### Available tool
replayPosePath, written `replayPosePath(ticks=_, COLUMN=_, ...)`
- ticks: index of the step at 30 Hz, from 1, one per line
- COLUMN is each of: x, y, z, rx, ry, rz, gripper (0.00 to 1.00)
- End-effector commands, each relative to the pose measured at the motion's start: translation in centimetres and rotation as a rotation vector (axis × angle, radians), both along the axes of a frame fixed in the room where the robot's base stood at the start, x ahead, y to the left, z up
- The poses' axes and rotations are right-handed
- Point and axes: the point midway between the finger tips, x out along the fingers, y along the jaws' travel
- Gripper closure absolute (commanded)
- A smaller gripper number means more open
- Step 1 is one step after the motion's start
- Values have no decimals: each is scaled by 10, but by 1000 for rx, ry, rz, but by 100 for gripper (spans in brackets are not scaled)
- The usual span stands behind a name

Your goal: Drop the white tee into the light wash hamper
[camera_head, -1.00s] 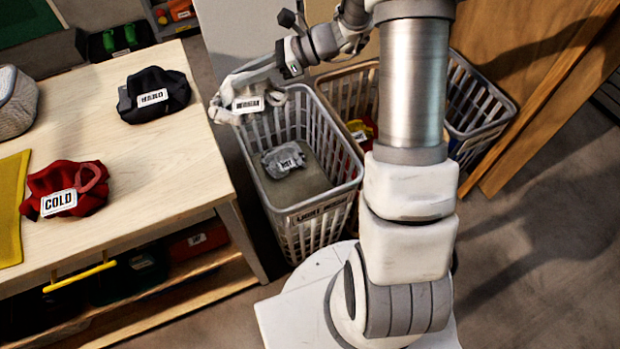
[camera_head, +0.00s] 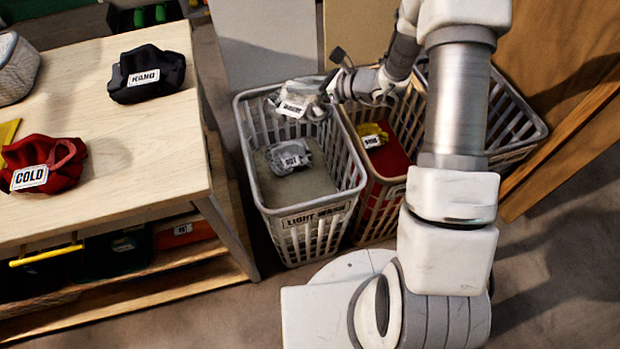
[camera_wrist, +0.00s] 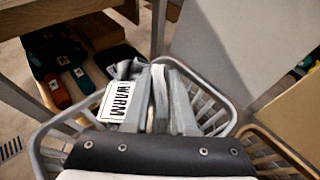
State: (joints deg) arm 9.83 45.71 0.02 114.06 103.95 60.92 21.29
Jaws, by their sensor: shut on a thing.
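The white tee (camera_head: 292,106), a crumpled pale cloth with a label that reads WARM in the wrist view (camera_wrist: 118,100), is held in my gripper (camera_head: 318,97). My gripper is shut on it, above the far part of the light wash hamper (camera_head: 311,211). The hamper is a grey slatted basket with a LIGHT WASH label on its front. In the wrist view, its rim (camera_wrist: 222,92) shows around and below the cloth. A grey cloth (camera_head: 290,158) labelled HOT lies inside the hamper.
A hamper with a red inside (camera_head: 388,187) and a yellow item (camera_head: 372,132) stands beside it, with another grey basket (camera_head: 510,130) farther right. The wooden table (camera_head: 110,190) at left holds a red cloth (camera_head: 45,163) and a black cloth (camera_head: 147,74).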

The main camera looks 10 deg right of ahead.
Motion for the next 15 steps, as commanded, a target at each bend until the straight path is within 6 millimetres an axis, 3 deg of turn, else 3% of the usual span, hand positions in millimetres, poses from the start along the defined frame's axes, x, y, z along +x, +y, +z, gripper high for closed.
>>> replayPosePath(ticks=8, x=1, y=1, z=-15, rx=1, ry=0, rz=-8, gripper=100)
replayPosePath(ticks=15, x=1, y=1, z=-42, rx=1, ry=0, rz=-7, gripper=100)
